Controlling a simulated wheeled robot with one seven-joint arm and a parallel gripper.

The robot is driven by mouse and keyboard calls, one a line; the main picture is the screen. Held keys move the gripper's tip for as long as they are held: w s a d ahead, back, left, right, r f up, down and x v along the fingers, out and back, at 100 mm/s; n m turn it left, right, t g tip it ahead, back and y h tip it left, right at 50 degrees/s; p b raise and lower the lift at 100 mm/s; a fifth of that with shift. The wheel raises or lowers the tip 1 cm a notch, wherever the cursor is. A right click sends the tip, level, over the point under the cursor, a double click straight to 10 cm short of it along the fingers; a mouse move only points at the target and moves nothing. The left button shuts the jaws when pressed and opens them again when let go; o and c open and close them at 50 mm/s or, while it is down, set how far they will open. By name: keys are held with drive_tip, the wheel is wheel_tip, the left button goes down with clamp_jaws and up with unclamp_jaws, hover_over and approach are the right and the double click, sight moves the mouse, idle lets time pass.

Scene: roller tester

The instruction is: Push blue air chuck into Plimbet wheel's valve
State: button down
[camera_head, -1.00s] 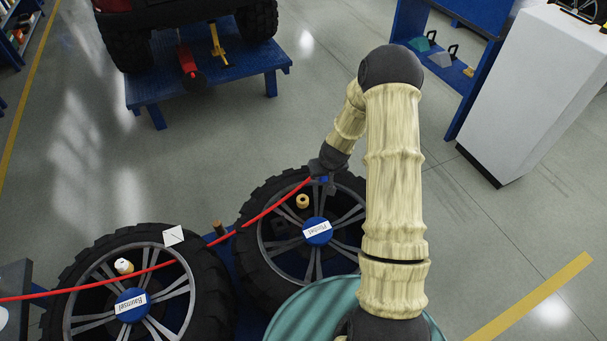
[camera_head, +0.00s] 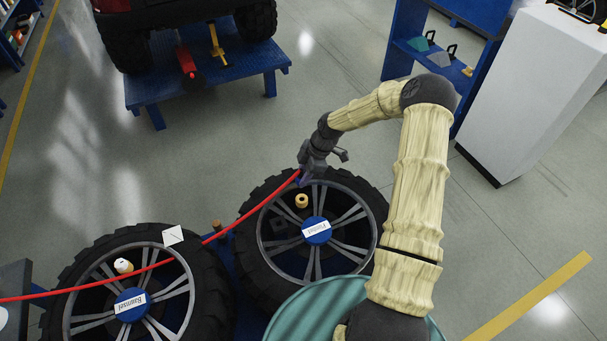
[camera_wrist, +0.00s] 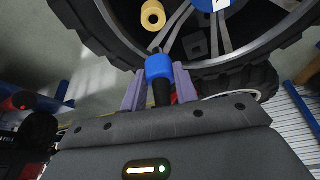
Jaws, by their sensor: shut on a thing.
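The Plimbet wheel (camera_head: 363,200) lies flat, with a dark tyre, grey spokes and a blue hub with a white label that reads upside down. My gripper (camera_head: 302,177) is over its far rim, shut on the blue air chuck (camera_head: 297,181). In the wrist view the blue chuck (camera_wrist: 158,67) sits between the purple fingers of my gripper (camera_wrist: 159,80), its front end towards the rim. A small dark tip shows just beyond the chuck; I cannot tell whether it is the valve or whether they touch. A tan ring-shaped piece (camera_head: 302,201) rests on the wheel near the chuck.
A red hose (camera_head: 250,222) runs from the chuck leftwards across a second wheel (camera_head: 205,285), which carries a white-topped piece (camera_head: 123,266) and a white card (camera_head: 173,235). A teal round drum (camera_head: 310,310) stands in front. Open floor lies beyond the wheels.

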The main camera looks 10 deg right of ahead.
drive_tip(key=shift+w+d+r, duration=0.1)
idle(0.3)
drive_tip(key=shift+f+b, duration=1.8)
drive_tip(key=shift+f, duration=1.15)
drive_tip(key=shift+f+b, duration=1.2)
drive_tip(key=shift+f, duration=0.65)
drive_tip(key=c, duration=1)
unclamp_jaws()
drive_tip(key=shift+r, duration=0.1)
drive_tip(key=b+v, duration=0.1)
drive_tip(key=v, duration=1.6)
drive_tip(key=shift+r, duration=0.2)
